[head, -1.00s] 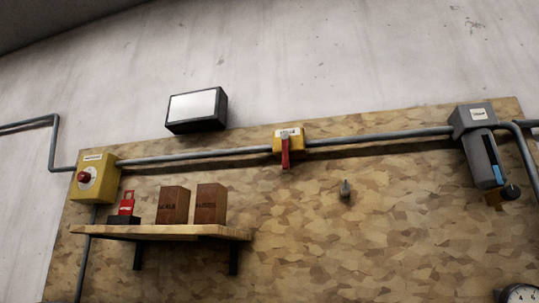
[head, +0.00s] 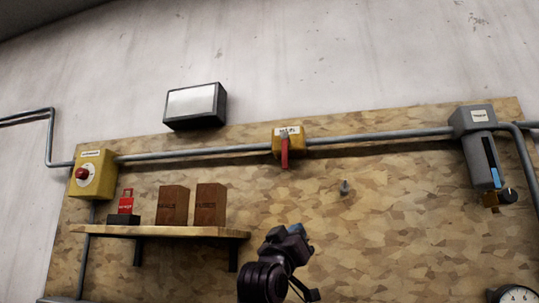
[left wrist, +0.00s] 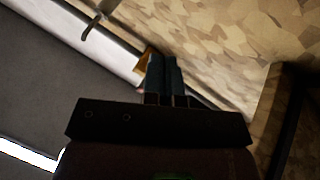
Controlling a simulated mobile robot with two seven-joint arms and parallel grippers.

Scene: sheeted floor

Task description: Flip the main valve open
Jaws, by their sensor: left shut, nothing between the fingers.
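The valve is a yellow box (head: 289,141) with a white label, on the grey pipe high on the board in the head view. Its red lever (head: 285,155) hangs straight down. A dark arm end, which I take to be my left arm (head: 275,265), rises at the bottom centre of the head view, below the valve and apart from it. In the left wrist view my left gripper (left wrist: 166,75) has its two fingers together and empty. A small yellow patch (left wrist: 145,66) shows partly hidden behind the fingers; it may be the valve box. My right gripper is not in view.
A wooden shelf (head: 190,232) at left holds two brown blocks and a red item. A yellow box with a red button (head: 94,174) is at far left. A grey device (head: 480,150) is at right, a small peg (head: 345,187) on the board, and a gauge (head: 516,295) at bottom right.

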